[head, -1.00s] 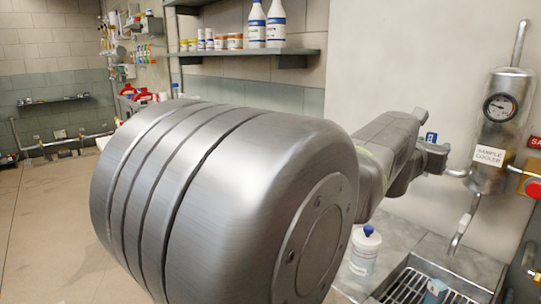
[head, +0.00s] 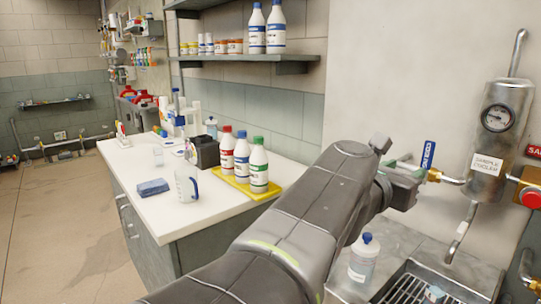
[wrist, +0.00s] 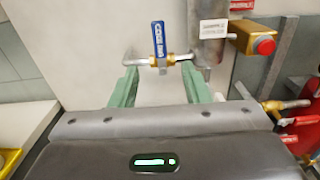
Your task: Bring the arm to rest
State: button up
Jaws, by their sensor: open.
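My gripper (head: 412,172) is at the end of my arm, raised in front of the wall at the right of the head view. In the wrist view its two green fingers (wrist: 160,80) are apart with nothing held between them. A brass valve (wrist: 168,60) with a blue lever (wrist: 157,38) is just beyond the fingertips, in line with the gap. The lever points up, across the horizontal pipe. The blue lever also shows in the head view (head: 429,155), just past the gripper. Whether a finger touches the valve or pipe I cannot tell.
The sample cooler (head: 495,150) with its gauge stands right of the gripper, and a red button (head: 530,197) beside it. Below are a bottle (head: 362,258) and a grated sink (head: 410,290). Left is a white counter (head: 150,205) with a yellow tray (head: 237,187) of bottles.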

aim_at(423, 153)
jog(key=b+x, duration=0.2)
jog(key=x, duration=1.2)
jog(key=shift+w+a+n, duration=0.1)
jog(key=shift+w+n, duration=0.2)
jog(key=shift+n, duration=0.1)
jog(key=shift+w+a+n+p, duration=0.2)
jog(key=shift+a+n+p, duration=0.1)
jog(key=shift+n, duration=0.4)
jog(key=shift+a, duration=0.1)
